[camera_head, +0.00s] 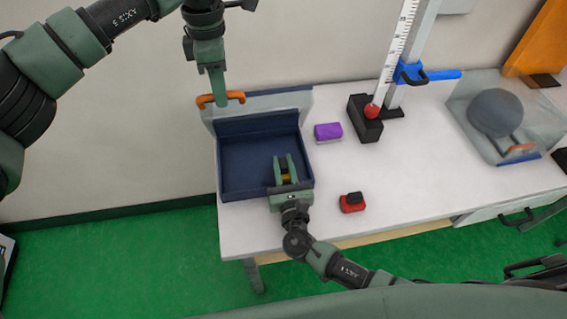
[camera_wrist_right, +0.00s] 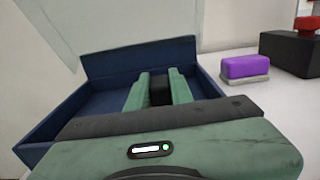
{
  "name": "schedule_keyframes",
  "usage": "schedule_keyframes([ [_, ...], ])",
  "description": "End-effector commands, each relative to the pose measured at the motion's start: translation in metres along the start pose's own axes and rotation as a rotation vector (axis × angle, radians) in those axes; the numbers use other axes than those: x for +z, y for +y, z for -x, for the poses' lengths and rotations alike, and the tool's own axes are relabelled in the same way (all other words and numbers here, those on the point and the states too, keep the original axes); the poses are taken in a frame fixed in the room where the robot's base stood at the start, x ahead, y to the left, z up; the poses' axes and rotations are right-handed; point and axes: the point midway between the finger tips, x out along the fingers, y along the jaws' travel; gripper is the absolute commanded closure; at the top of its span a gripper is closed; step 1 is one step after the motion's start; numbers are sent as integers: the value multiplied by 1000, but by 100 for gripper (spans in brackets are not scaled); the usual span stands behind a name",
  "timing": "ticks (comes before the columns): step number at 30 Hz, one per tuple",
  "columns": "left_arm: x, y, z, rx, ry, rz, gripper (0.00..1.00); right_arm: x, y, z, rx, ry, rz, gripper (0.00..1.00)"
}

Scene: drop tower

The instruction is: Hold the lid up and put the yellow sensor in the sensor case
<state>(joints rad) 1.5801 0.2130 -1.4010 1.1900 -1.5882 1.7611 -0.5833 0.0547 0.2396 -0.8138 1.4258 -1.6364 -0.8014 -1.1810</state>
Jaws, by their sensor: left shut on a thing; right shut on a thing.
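The sensor case (camera_head: 229,186) is a dark blue open box at the left end of the white table; its wall also shows in the right wrist view (camera_wrist_right: 130,57). Its grey lid (camera_head: 282,99) is raised at the back. My left gripper (camera_head: 220,99) is shut on the orange handle (camera_head: 204,100) at the lid's top edge. My right gripper (camera_head: 286,170) is over the case and shut on the yellow sensor (camera_head: 286,178), which is mostly hidden between the fingers. In the right wrist view a dark block (camera_wrist_right: 160,91) shows between the fingers. I cannot tell whether the sensor touches the case floor.
A purple block (camera_head: 328,131) on a pale base and a red block with a black top (camera_head: 352,203) stand right of the case.

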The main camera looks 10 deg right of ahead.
Motion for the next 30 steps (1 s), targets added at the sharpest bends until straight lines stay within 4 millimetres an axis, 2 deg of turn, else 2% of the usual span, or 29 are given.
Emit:
schedule_keyframes([
  [10,-2,2,-4,1,5,6,100,-7,0,0,0,-1,0,100],
  [11,-2,2,-4,1,5,6,100,-7,0,0,0,-1,0,73],
  [13,-2,2,-4,1,5,6,100,-7,0,0,0,-1,0,53],
  [24,-2,2,-4,1,4,6,100,-8,0,3,0,1,0,53],
  [26,-2,2,-4,1,4,6,100,-8,0,8,0,2,0,53],
  [30,-2,2,-4,1,5,6,100,-8,0,30,2,3,0,53],
])
